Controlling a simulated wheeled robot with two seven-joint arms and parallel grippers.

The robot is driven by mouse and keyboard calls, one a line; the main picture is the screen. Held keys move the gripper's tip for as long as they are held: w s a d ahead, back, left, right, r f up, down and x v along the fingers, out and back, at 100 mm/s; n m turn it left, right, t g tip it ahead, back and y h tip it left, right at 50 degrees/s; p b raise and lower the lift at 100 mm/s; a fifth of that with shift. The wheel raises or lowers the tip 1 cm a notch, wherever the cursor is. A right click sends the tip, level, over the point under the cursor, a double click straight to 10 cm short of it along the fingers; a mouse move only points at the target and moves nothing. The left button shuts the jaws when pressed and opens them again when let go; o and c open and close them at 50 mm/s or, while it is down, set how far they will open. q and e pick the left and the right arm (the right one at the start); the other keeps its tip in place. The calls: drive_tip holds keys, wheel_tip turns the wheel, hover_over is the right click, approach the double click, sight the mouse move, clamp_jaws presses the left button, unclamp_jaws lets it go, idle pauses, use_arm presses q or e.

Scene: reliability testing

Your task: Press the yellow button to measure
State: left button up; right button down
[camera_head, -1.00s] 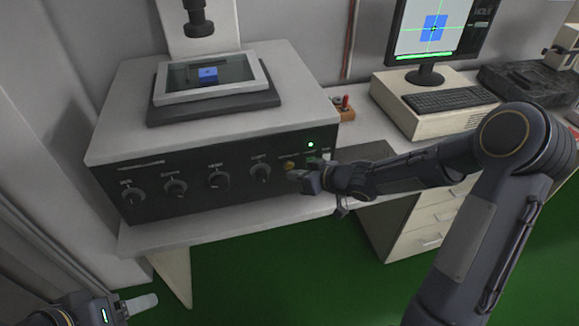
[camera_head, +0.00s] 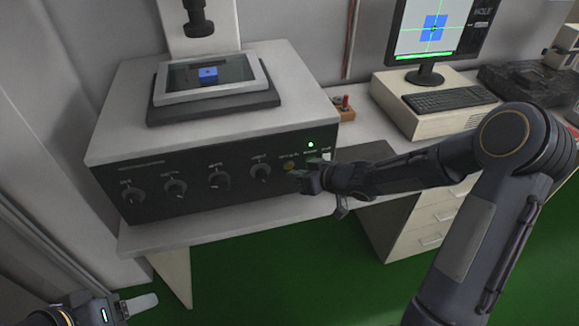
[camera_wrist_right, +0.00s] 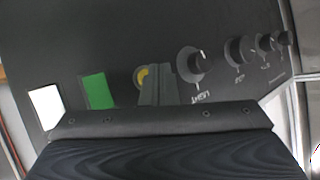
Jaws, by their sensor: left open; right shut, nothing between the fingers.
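The yellow button (camera_head: 289,165) is on the dark front panel of the measuring machine (camera_head: 215,120), right of the knobs. My right gripper (camera_head: 304,180) is shut and empty, its tip just below and to the right of the button in the head view. In the right wrist view, the shut fingers (camera_wrist_right: 158,84) partly cover the yellow button (camera_wrist_right: 142,76). I cannot tell whether they touch it. My left gripper (camera_head: 138,306) is open and empty at the lower left, well away from the panel.
Several black knobs (camera_head: 218,180) line the panel. A green button (camera_wrist_right: 97,90) and a white one (camera_wrist_right: 45,105) lie on the button's other side. A blue block (camera_head: 208,72) sits on the machine's stage. A monitor (camera_head: 436,30) and keyboard (camera_head: 450,99) stand at right.

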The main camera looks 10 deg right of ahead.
idle(0.3)
drive_tip(key=shift+w+p, duration=0.4)
drive_tip(key=shift+p, duration=0.05)
drive_tip(key=shift+w+p, duration=0.35)
drive_tip(key=shift+w, duration=0.05)
idle(0.4)
idle(0.4)
drive_tip(key=shift+s, duration=0.8)
